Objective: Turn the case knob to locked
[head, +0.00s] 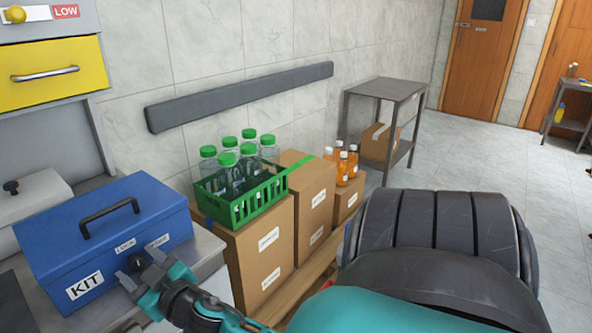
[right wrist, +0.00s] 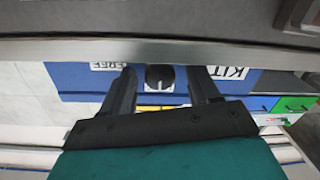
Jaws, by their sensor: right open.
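The blue case (head: 75,232) stands on the grey counter at the left, with a black handle on its lid and a KIT label on its front. Its small dark knob (head: 137,262) is on the front, below the LOCK label (head: 125,246) and left of the FREE label (head: 157,242). My right gripper (head: 136,267) is open at the case front. In the right wrist view, which is upside down, the knob (right wrist: 160,78) shows between the two spread fingers, with a gap on each side. Which way the knob points cannot be told. My left gripper is out of view.
A green crate (head: 245,208) of green-capped bottles sits on cardboard boxes (head: 262,265) right of the counter. Orange bottles (head: 346,165) stand on a lower box. A yellow drawer (head: 58,75) is above the case at the back left.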

